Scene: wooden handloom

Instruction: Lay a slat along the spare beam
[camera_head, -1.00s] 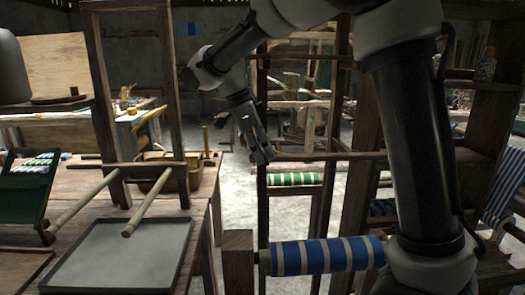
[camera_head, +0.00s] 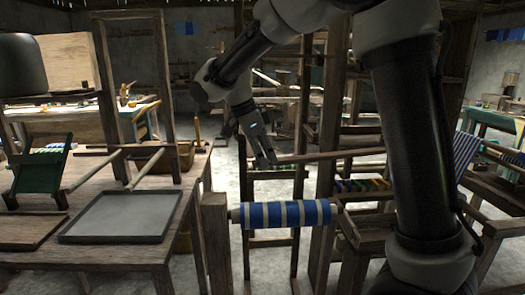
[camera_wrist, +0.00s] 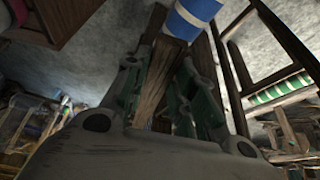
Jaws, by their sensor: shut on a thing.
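My gripper (camera_head: 264,158) hangs tilted down above and behind the blue-and-white striped beam (camera_head: 285,214). In the wrist view its two fingers (camera_wrist: 163,65) are shut on a brown wooden slat (camera_wrist: 154,88) that runs lengthwise between them. In the head view a thin wooden bar (camera_head: 335,155) reaches right from the fingertips; it looks like this slat, but I cannot be sure. The striped beam lies level beside a short wooden post (camera_head: 215,240) and also shows at the top of the wrist view (camera_wrist: 185,22). The slat is apart from this beam. Which roll is the spare beam is not certain.
A wooden table (camera_head: 110,255) at left bears a grey tray (camera_head: 122,215), rods (camera_head: 145,170) and a green rack (camera_head: 40,170). Loom uprights (camera_head: 325,215) stand behind and right of the striped beam. Concrete floor shows between table and loom.

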